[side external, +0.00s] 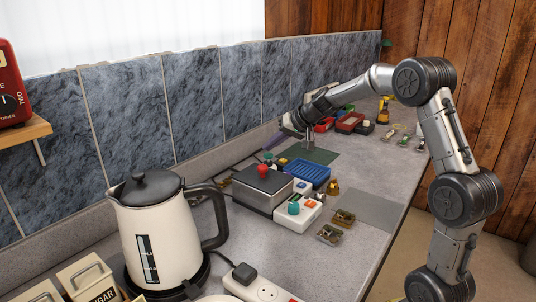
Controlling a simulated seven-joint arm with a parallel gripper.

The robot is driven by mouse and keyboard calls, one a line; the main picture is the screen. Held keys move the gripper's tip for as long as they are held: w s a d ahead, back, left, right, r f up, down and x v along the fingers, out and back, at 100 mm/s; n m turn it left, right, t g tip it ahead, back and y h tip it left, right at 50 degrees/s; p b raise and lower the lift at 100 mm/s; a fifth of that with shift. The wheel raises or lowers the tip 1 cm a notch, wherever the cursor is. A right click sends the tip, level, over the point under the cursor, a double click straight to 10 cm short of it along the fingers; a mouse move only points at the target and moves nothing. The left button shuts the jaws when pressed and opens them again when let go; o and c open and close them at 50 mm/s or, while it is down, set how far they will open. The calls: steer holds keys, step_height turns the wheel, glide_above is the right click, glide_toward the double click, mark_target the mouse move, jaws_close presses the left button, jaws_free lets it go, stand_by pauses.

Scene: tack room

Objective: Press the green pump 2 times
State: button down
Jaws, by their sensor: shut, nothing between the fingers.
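My gripper (308,144) is at the end of my arm, at mid-distance over the counter. Its fingers are shut and empty, close above a dark green mat (316,154). I cannot tell whether they touch it. No thing is clearly a green pump at this size. A teal-green round knob (293,208) sits on a white control box (298,211), nearer the camera than my gripper and apart from it.
A cream kettle (155,235) stands in front at left. A grey box (262,187) with a red knob (263,171) and a blue tray (307,173) lie between it and my gripper. The right counter edge is mostly clear.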

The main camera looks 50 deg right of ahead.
mark_target(271, 155)
steer(key=shift+r, duration=0.35)
steer(key=shift+r, duration=2.9)
stand_by(0.4)
steer(key=shift+f, duration=3.05)
steer(key=shift+f, duration=0.1)
steer(key=shift+f, duration=0.3)
